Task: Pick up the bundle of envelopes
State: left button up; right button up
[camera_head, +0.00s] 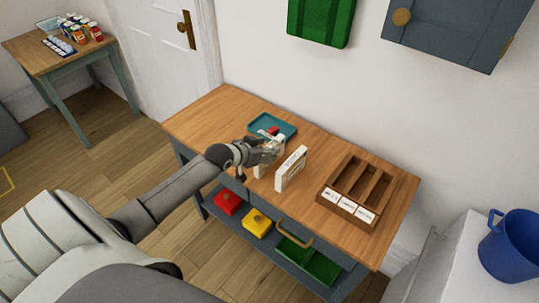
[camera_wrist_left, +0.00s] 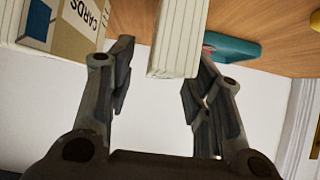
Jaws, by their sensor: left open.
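The bundle of envelopes (camera_wrist_left: 175,38) is a pale, striped upright stack in the upper middle of the left wrist view, between the two fingers. My left gripper (camera_wrist_left: 162,62) is open, with a finger on either side of it and a visible gap on the left; I cannot tell whether the right finger touches it. In the head view, my left gripper (camera_head: 270,150) is over the wooden table and hides much of the bundle (camera_head: 261,170). My right gripper is not in view.
A white and tan box marked CARDS (camera_wrist_left: 62,28) stands close beside the bundle; it also shows in the head view (camera_head: 291,168). A teal tray (camera_head: 285,130) with a red item lies behind. A wooden sorter (camera_head: 333,183) with labelled compartments stands to the right.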

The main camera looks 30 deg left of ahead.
pick_arm(q)
jog(key=shift+x, duration=1.05)
jog(key=shift+w+f, duration=0.25)
jog(key=shift+w, duration=0.1)
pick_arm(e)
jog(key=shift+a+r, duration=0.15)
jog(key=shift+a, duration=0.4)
pick_arm(q)
grip_shut()
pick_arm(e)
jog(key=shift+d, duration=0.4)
pick_arm(q)
jog(key=shift+r, duration=0.1)
